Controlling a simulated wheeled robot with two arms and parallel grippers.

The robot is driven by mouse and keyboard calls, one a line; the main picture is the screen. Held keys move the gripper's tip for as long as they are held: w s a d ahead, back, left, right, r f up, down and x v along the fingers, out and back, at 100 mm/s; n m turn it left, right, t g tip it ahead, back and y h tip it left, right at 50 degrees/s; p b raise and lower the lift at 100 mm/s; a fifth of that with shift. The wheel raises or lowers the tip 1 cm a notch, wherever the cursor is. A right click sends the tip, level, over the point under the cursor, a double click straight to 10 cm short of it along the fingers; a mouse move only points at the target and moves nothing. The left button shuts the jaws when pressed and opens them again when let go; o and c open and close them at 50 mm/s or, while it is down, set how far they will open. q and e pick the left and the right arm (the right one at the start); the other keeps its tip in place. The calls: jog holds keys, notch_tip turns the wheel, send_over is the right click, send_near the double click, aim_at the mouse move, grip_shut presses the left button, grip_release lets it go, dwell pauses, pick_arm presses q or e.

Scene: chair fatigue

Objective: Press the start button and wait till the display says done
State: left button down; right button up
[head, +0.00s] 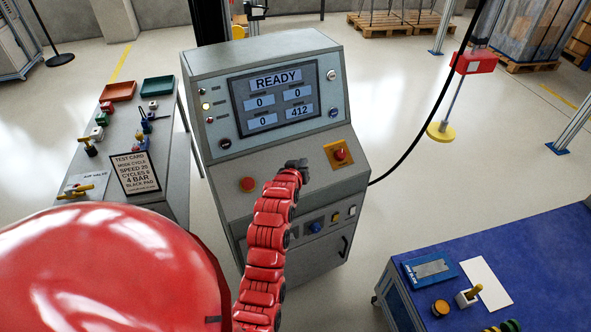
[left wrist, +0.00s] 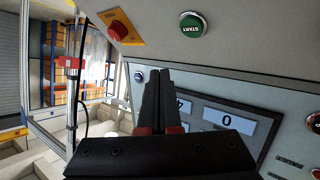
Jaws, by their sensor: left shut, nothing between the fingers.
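The control console (head: 262,49) stands in the middle of the head view. Its display (head: 273,95) reads READY, with values 0, 0, 0 and 412. The display also shows, turned, in the left wrist view (left wrist: 230,118). The green START button (left wrist: 191,24) shows in the left wrist view; in the head view my left gripper seems to hide it. My left gripper (head: 297,165) is over the sloped panel, shut and empty. Its fingertips (left wrist: 158,73) appear apart from the button. My right gripper is not in view.
A red button (head: 247,184) and a red rotary switch on a yellow plate (head: 340,154) flank my left gripper. A bench with a test card (head: 135,173) stands left. A blue-topped table (head: 545,255) is at lower right. A black cable hangs right of the console.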

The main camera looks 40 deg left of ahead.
pick_arm(q)
jog(key=shift+w+a+f+b, duration=0.3)
jog(key=shift+a+f+b, duration=0.25)
jog(key=shift+f, duration=0.35)
jog(key=shift+w+a+f+b, duration=0.25)
jog(key=shift+a+f+b, duration=0.25)
jog(key=shift+f, duration=0.35)
jog(key=shift+w+a+f+b, duration=0.3)
jog(key=shift+a+f+b, duration=0.2)
jog(key=shift+f, duration=0.4)
jog(key=shift+w+a+f+b, duration=0.15)
jog(key=shift+f+b, duration=0.15)
jog(key=shift+b, duration=0.2)
jog(key=shift+a+f+b, duration=0.15)
jog(key=shift+f+b, duration=0.15)
jog(key=shift+b, duration=0.1)
dwell(0.4)
jog(key=shift+r, duration=0.1)
jog(key=shift+s+d+r+p, duration=0.2)
jog(key=shift+d+r+p, duration=0.15)
jog(key=shift+r, duration=0.25)
jog(key=shift+r, duration=0.1)
